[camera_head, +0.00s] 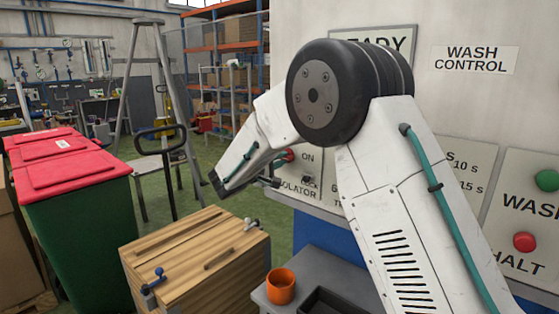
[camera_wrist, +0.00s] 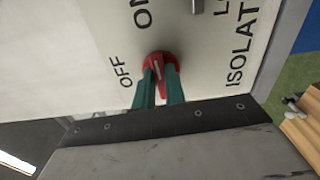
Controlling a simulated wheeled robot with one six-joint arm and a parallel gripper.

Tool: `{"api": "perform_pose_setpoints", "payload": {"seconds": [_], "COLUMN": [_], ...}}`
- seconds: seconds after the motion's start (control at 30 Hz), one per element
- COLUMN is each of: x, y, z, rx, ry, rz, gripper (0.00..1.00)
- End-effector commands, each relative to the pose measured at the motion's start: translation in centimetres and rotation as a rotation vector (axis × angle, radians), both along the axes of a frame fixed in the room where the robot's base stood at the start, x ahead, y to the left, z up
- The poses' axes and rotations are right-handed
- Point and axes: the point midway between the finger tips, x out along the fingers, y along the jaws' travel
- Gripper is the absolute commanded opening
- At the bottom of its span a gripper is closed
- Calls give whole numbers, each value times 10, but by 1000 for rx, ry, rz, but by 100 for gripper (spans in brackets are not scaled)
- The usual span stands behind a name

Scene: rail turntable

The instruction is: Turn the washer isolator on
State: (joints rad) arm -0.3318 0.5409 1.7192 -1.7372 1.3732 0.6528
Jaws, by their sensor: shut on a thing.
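The red isolator knob (camera_wrist: 168,62) sits on the pale washer panel, with the ON label above it and slightly left and the OFF label to its left in the wrist view. It has a short white mark, and I cannot tell which label that mark points to. My gripper (camera_wrist: 160,80) has its two green fingers closed on the knob, one on each side, hiding its lower part. In the head view the red knob (camera_head: 289,155) shows beside the ON label on the isolator panel (camera_head: 311,166), partly behind my gripper.
A wooden crate (camera_head: 190,262) with clamps stands below my wrist. An orange cup (camera_head: 281,286) and a dark tray (camera_head: 330,302) are on a grey bench at the front. Green (camera_head: 545,180) and red (camera_head: 525,241) buttons are on the right. Red-lidded bins (camera_head: 70,170) stand left.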

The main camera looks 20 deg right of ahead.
Motion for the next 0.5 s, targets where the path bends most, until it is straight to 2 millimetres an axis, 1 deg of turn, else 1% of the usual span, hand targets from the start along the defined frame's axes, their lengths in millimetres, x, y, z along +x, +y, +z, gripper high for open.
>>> {"api": "perform_pose_setpoints", "payload": {"seconds": [0.03,0.5], "x": [-1,-1], "y": [0,0], "z": [-3,-4], "rx": [10,40], "ry": [-8,-53], "rz": [-2,-2], "gripper": [0,0]}}
